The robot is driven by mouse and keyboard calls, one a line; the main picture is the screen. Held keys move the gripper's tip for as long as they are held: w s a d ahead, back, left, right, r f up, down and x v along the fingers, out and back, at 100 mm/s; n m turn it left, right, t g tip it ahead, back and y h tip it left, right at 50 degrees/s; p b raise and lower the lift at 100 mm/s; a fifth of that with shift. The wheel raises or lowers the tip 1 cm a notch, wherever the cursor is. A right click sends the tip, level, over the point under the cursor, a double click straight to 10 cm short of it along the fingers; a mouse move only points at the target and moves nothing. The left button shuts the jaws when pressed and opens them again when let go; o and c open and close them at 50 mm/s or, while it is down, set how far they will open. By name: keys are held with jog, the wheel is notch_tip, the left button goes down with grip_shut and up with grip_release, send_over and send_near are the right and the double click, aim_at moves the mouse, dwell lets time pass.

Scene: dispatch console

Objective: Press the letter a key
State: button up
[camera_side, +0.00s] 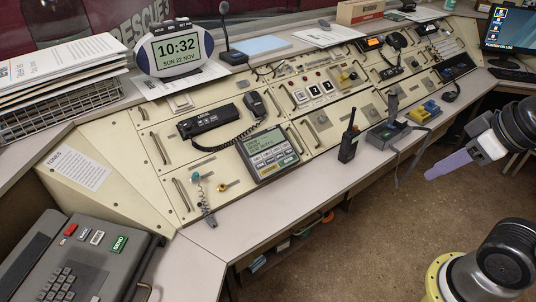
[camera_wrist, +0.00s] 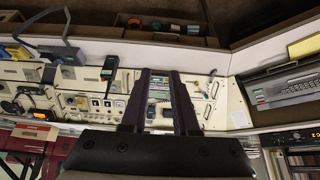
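A grey machine (camera_side: 95,252) with a block of small keys (camera_side: 62,284) sits at the lower left in the side view, cut off by the frame edge. The key letters are too small to read, so I cannot pick out the letter a key. A grey machine with rows of keys (camera_wrist: 290,92) also shows at the right of the wrist view. My gripper (camera_side: 432,176) is at the right of the side view, in the air and far from that machine. In the wrist view its two dark fingers (camera_wrist: 160,78) stand apart with nothing between them.
The sloped cream console (camera_side: 225,170) fills the middle, with a handset (camera_side: 207,121), a grey display unit (camera_side: 268,153) and a walkie-talkie (camera_side: 349,138). A football-shaped clock (camera_side: 176,50) and a gooseneck microphone (camera_side: 233,57) stand behind. A paper rack (camera_side: 60,105) is at left.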

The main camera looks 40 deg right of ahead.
grip_shut()
